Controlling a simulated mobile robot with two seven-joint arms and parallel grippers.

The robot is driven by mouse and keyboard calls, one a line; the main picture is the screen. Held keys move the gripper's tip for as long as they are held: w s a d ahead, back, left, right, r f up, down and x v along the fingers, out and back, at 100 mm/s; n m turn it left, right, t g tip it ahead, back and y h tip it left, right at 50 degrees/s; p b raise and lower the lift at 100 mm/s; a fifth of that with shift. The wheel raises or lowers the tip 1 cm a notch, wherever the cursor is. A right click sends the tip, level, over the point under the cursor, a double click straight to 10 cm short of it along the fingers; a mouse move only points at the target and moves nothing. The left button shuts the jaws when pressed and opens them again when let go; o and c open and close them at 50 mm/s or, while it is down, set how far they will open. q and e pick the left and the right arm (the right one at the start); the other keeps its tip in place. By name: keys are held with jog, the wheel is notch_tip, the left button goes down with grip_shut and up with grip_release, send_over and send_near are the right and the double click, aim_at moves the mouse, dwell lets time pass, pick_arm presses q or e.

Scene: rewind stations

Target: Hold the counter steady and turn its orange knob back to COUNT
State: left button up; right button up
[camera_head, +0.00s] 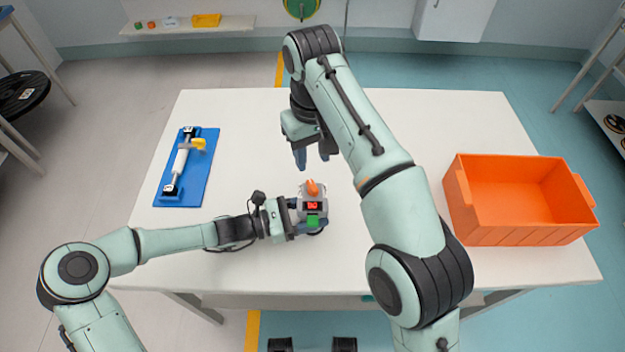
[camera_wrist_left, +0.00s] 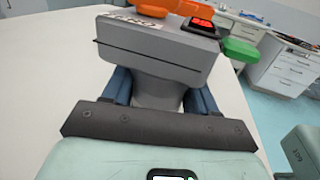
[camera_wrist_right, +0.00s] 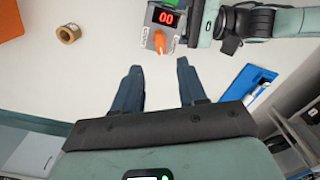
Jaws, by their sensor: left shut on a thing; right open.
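The counter (camera_head: 322,207) is a small grey box on the white table, with a red lit display, a green button (camera_head: 313,221) and an orange knob (camera_head: 313,187). My left gripper (camera_head: 303,217) is shut on the counter's body from the left; the left wrist view shows its fingers (camera_wrist_left: 158,92) on both sides of the narrower grey part below the box. In the right wrist view the display reads 00 and the knob (camera_wrist_right: 162,42) lies between small labels too small to read. My right gripper (camera_head: 313,160) is open and empty, apart from the knob on its far side.
An orange bin (camera_head: 520,238) stands at the table's right. A blue board (camera_head: 203,175) with a white cylinder and yellow handle lies at the left. A tan ring-shaped roll (camera_wrist_right: 69,33) shows in the right wrist view.

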aim_at(313, 185)
notch_tip(313, 185, down, 9)
jog(key=shift+f, duration=0.2)
dwell(0.3)
grip_shut()
